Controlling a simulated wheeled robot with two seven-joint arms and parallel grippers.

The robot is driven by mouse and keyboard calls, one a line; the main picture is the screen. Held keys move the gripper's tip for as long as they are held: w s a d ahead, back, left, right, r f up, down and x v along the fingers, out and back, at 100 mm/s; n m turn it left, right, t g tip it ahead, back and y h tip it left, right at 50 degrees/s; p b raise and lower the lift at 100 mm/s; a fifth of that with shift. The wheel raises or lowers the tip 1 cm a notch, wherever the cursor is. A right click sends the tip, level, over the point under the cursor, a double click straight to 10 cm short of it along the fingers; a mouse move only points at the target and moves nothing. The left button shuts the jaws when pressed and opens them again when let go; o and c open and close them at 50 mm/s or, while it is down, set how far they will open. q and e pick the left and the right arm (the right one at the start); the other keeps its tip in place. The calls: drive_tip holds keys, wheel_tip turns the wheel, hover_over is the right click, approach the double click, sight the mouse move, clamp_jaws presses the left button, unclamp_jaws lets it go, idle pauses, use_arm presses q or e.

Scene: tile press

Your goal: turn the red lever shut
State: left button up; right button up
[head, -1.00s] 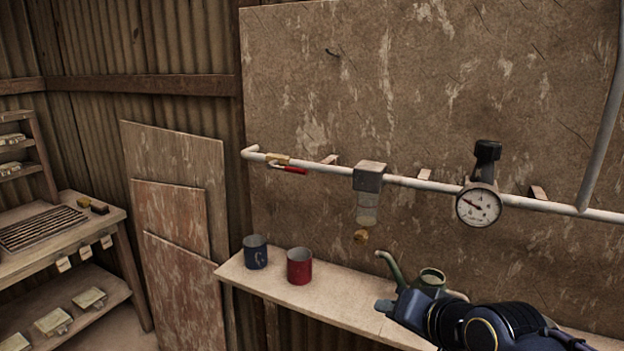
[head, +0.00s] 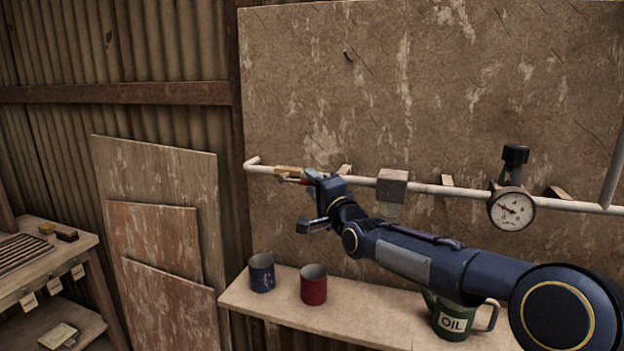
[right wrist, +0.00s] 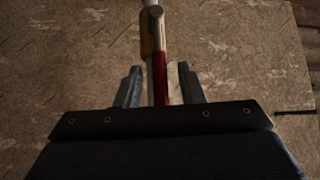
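The red lever (right wrist: 160,74) sits on a brass valve body (right wrist: 152,34) near the left end of the white pipe. Its red handle lies along the pipe in the right wrist view. In the head view the valve (head: 289,171) shows, with only a bit of red beside my gripper. My right gripper (head: 303,203) is at the lever, its fingers spread. In the right wrist view the right gripper (right wrist: 159,86) has one finger on each side of the handle and pipe, with gaps, so it looks open. Whether a finger touches the lever is unclear. My left gripper is not in view.
A grey block (head: 391,185) and a pressure gauge (head: 512,208) sit on the pipe (head: 440,188) to the right. Below, a shelf (head: 290,308) holds a blue mug (head: 262,272), a red mug (head: 314,285) and a green oil can (head: 453,318). The board above the pipe is mostly clear.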

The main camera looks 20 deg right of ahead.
drive_tip(key=shift+w, duration=0.4)
clamp_jaws()
drive_tip(key=shift+r, duration=0.1)
